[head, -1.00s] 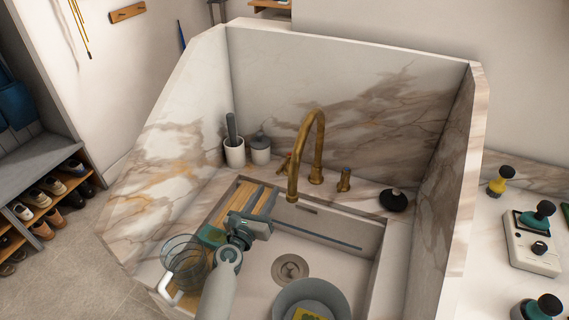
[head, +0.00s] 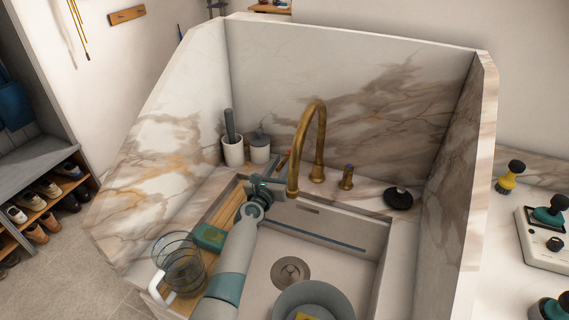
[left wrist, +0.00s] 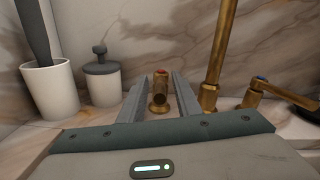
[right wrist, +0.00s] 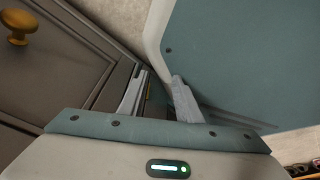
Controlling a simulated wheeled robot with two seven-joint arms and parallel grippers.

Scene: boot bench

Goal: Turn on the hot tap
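The hot tap handle is brass with a red mark (left wrist: 161,80). In the left wrist view it shows between my left gripper's fingers (left wrist: 158,82), with gaps on both sides. In the head view the red-marked handle (head: 284,158) sits left of the tall brass spout (head: 318,135), partly hidden by my left gripper (head: 281,187). That gripper is open and empty, at the back left of the sink. I cannot tell if a finger touches the handle. The blue-marked cold handle (head: 347,178) stands right of the spout. My right gripper (right wrist: 160,80) is open and empty beside a cabinet front.
The marble sink holds a grey bowl (head: 312,301). At its left are a glass jug (head: 178,262) and a green sponge (head: 209,237). A white cup (head: 233,151) and a lidded pot (head: 259,148) stand behind. A black round object (head: 397,198) lies at right.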

